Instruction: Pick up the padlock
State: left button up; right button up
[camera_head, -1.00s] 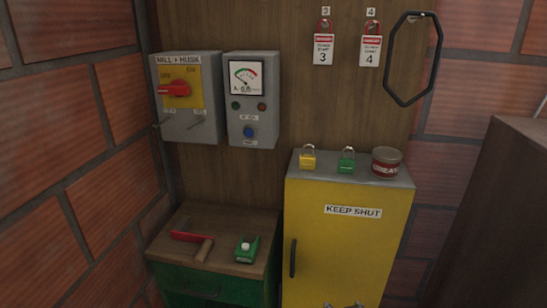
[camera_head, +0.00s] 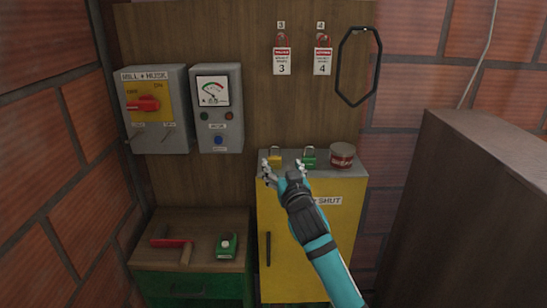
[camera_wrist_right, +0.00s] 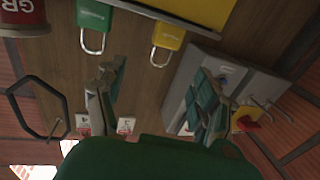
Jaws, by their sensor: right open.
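A yellow padlock (camera_head: 275,159) and a green padlock (camera_head: 309,158) stand upright on top of the yellow cabinet (camera_head: 335,240), shackles up. In the right wrist view, which is upside down, the yellow padlock (camera_wrist_right: 168,38) shows between the fingers' directions and the green padlock (camera_wrist_right: 93,20) lies to its left. My right gripper (camera_head: 283,170) is open and empty in front of the cabinet's top, close to the yellow padlock, apparently not touching it. Its spread fingers also show in the wrist view (camera_wrist_right: 157,97). Two red padlocks with tags, 3 (camera_head: 282,60) and 4 (camera_head: 322,60), hang on the board.
A red tin (camera_head: 342,155) stands right of the green padlock. Grey switch (camera_head: 157,125) and meter (camera_head: 215,100) boxes hang on the left. A low bench (camera_head: 205,255) holds a red-and-wood tool (camera_head: 175,244) and green device (camera_head: 227,246). A dark cabinet (camera_head: 455,190) stands right.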

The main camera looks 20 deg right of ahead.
aim_at(274, 157)
jog(key=w, duration=0.2)
jog(key=shift+w+r, duration=0.15)
jog(key=shift+w, duration=0.2)
jog(key=shift+w+d+p, duration=0.1)
jog(key=shift+w+p, duration=0.25)
jog(key=shift+w, duration=0.15)
jog(key=w+p, duration=0.1)
jog(key=w, duration=0.1)
jog(key=w+f+p, duration=0.1)
jog(key=w, duration=0.1)
jog(key=shift+w+d, duration=0.1)
jog(key=shift+w, duration=0.15)
jog(key=shift+w+f, duration=0.1)
jog(key=shift+w, duration=0.25)
pick_arm(q)
jog(key=r, duration=0.2)
jog(key=s+r, duration=0.1)
jog(key=shift+a+r, duration=0.1)
jog(key=shift+a, duration=0.3)
jog(key=shift+w, duration=0.1)
pick_arm(e)
jog(key=c, duration=1.4)
jog(key=shift+o, duration=0.2)
jog(key=shift+r, duration=0.2)
